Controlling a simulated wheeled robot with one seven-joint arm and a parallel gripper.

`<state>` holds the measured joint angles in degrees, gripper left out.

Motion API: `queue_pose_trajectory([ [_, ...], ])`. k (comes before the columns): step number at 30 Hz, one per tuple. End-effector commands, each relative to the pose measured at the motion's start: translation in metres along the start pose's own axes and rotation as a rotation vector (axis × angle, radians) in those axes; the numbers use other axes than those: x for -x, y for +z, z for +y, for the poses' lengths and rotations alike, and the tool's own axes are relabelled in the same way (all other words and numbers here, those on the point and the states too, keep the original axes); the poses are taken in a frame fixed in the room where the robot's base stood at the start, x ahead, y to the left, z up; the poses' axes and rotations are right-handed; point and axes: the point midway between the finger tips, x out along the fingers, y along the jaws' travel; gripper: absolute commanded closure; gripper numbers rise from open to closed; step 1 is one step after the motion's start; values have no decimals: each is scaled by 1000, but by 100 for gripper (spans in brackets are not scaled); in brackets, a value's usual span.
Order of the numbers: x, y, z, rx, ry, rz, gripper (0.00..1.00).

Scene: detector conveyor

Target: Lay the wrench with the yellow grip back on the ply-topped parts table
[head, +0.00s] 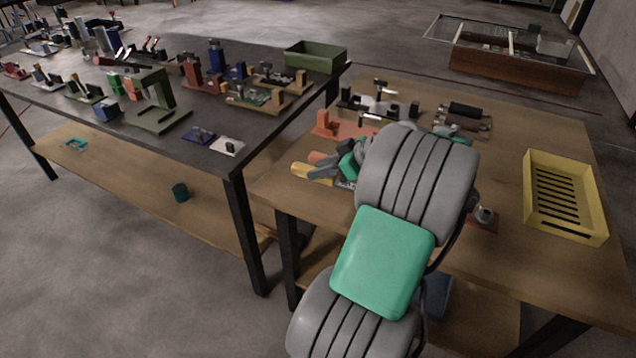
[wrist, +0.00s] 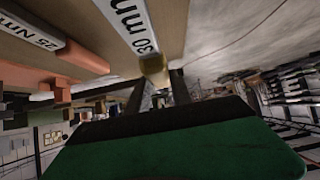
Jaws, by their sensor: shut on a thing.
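The wrench with the yellow grip (head: 312,172) is at the near left edge of the ply-topped parts table (head: 540,120), partly behind my arm. In the wrist view its pale body (wrist: 128,22) reads "30 Nm", with a dull yellow block (wrist: 155,68) at its near end. My gripper (head: 338,166) is shut on this wrench; in the wrist view the dark fingers (wrist: 157,92) stand on both sides of it. The wrench is low over or on the ply top; I cannot tell whether it touches.
A second wrench marked "25 Nm" (wrist: 30,28) lies close beside. An orange fixture (head: 340,125), dark cylinders (head: 463,115) and a yellow slotted crate (head: 565,195) share the table. A dark-topped bench (head: 200,130) full of small parts stands left across a narrow gap.

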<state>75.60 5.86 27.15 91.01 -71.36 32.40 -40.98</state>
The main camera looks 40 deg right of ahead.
Motion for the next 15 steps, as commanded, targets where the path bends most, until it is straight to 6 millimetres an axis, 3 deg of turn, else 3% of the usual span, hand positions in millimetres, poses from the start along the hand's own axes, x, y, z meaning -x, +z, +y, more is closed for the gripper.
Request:
queue_pose_trajectory([
  [3, -22, 6, 8, 3, 1, 1, 100],
  [9, -44, 14, 15, 3, 1, 1, 100],
  [15, -59, 36, 15, 4, 3, 1, 100],
])
